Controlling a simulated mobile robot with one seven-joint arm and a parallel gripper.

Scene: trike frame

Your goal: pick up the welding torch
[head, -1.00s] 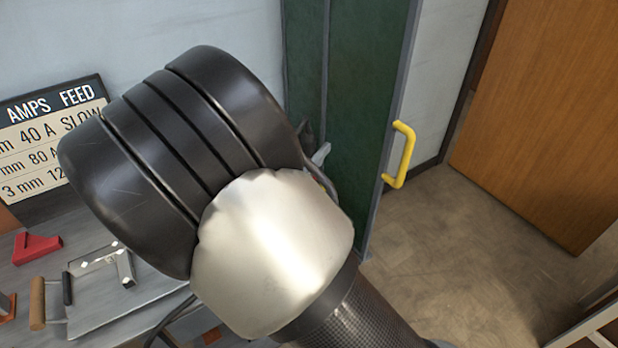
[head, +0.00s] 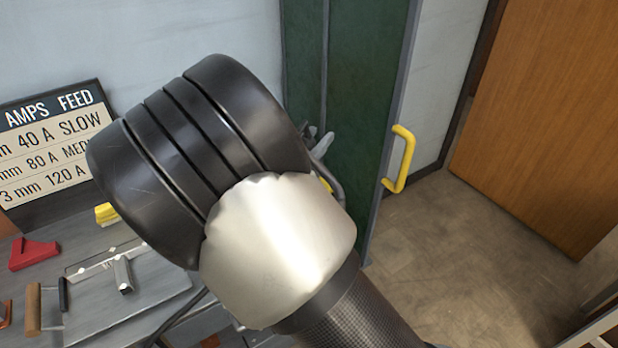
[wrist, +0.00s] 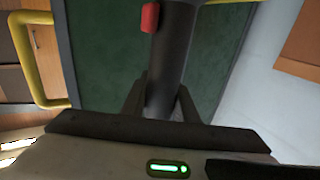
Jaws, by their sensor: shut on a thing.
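The welding torch (wrist: 174,55) shows in the wrist view as a dark round handle with a red trigger on its left side. My gripper (wrist: 160,108) is shut on this handle, with one dark finger on each side of it. The torch's upper end runs out of the top of the wrist view. In the head view my own arm covers most of the gripper and torch. Only small grey and yellow bits show past the arm's right edge, and I cannot tell which parts they are.
A green panel (head: 365,90) with a yellow handle (head: 400,160) stands behind my arm. On the bench at left are a metal plate (head: 150,300) with steel pieces, a red block (head: 34,254), a yellow item (head: 106,214) and a settings board (head: 50,150). Open floor (head: 470,250) lies right.

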